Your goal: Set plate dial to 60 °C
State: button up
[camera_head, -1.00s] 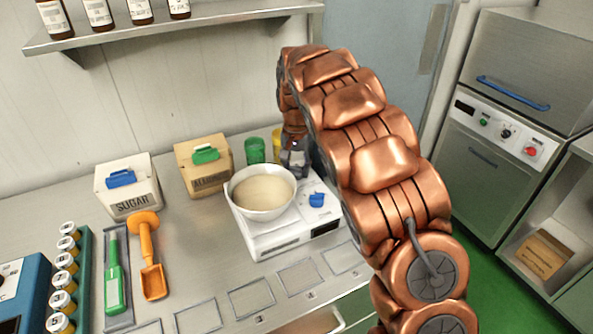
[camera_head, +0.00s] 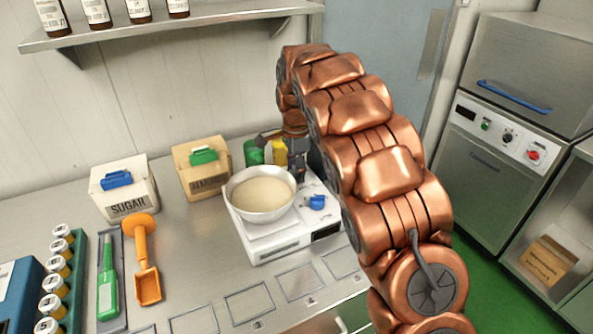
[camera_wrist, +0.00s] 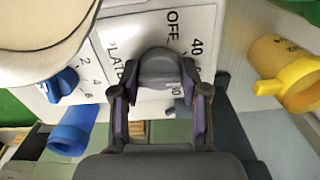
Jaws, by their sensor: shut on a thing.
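The white hot plate unit (camera_head: 282,240) stands on the bench with a pale bowl (camera_head: 258,213) on top. The bowl's rim also shows in the wrist view (camera_wrist: 60,40). The dark grey plate dial (camera_wrist: 160,66) is in the wrist view, by a panel marked PLATE, OFF and 40; its other marks are partly covered. My gripper (camera_wrist: 158,92) is shut on this dial, one finger on each side. I cannot read the dial's pointer. In the head view my gripper (camera_head: 297,165) is behind the bowl's right edge, and the dial is hidden.
A blue knob (camera_wrist: 62,84) with numbers sits beside the plate dial; it also shows in the head view (camera_head: 317,202). A green container (camera_head: 253,152) and a yellow one (camera_head: 278,152) stand close behind. The sugar box (camera_head: 124,190) and an orange scoop (camera_head: 145,260) are left.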

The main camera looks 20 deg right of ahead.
jog(key=shift+m, duration=1.6)
jog(key=o, duration=1.1)
jog(key=shift+o, duration=0.2)
notch_tip(320, 180, up, 12)
